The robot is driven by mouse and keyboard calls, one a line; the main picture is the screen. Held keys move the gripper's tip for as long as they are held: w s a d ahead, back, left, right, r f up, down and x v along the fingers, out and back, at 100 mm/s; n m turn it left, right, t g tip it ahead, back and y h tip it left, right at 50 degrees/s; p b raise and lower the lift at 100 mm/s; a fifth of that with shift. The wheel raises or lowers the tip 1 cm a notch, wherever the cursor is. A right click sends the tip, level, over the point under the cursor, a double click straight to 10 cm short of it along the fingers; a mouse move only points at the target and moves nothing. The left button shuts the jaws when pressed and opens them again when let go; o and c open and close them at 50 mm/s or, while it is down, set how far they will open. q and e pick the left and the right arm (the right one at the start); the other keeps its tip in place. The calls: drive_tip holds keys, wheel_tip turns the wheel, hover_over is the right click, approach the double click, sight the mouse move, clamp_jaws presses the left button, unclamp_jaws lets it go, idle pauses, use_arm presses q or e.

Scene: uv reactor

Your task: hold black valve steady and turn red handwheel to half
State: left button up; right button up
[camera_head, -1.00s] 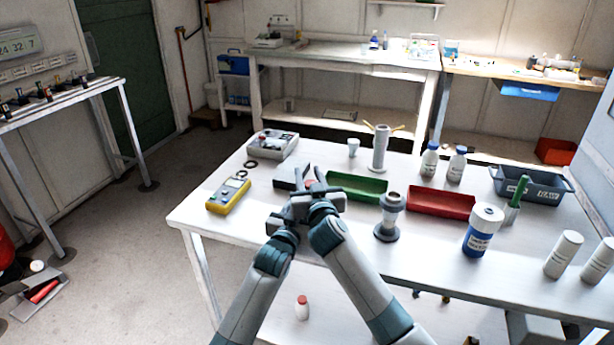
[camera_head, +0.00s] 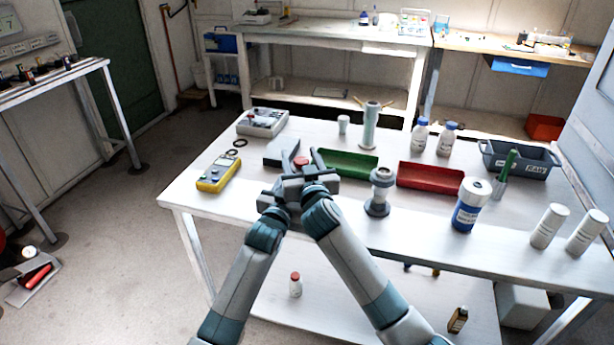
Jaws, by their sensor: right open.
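The red handwheel (camera_head: 301,162) shows as a small red patch on the table, between the two dark fingers of my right gripper (camera_head: 304,160). That gripper is open, with a finger on each side of the red; I cannot tell whether they touch it. A dark block (camera_head: 273,158), which looks like part of the black valve, shows just left of the fingers. The rest of the valve is hidden behind my grippers. My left gripper (camera_head: 272,197) is low and left, close against the right one. Its fingertips are hidden, so its opening cannot be seen.
A green tray (camera_head: 350,172) lies just right of the grippers, with a grey fitting (camera_head: 378,204) standing in front and a red tray (camera_head: 430,176) beyond. A yellow meter (camera_head: 217,173) lies to the left. The table's front left corner is clear.

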drive_tip(key=s+d, duration=0.1)
drive_tip(key=s, duration=0.8)
drive_tip(key=shift+s+d, duration=0.25)
drive_tip(key=shift+d, duration=0.15)
drive_tip(key=shift+r, duration=0.15)
drive_tip(key=shift+s+d+f+n+g+y, duration=0.1)
drive_tip(key=shift+s+d+n+g+y, duration=0.3)
drive_tip(key=shift+d+n+y, duration=0.55)
drive_tip(key=shift+s+d+f+n+g+y, duration=0.1)
drive_tip(key=shift+s+d+n+g+y, duration=0.45)
drive_tip(key=shift+y, duration=0.7)
drive_tip(key=shift+s+d+n+g+y, duration=0.1)
drive_tip(key=shift+d+n+g+y, duration=0.25)
drive_tip(key=shift+d+n+y, duration=0.6)
drive_tip(key=shift+x, duration=6)
drive_tip(key=shift+c, duration=0.2)
drive_tip(key=shift+m, duration=0.25)
drive_tip(key=c, duration=1)
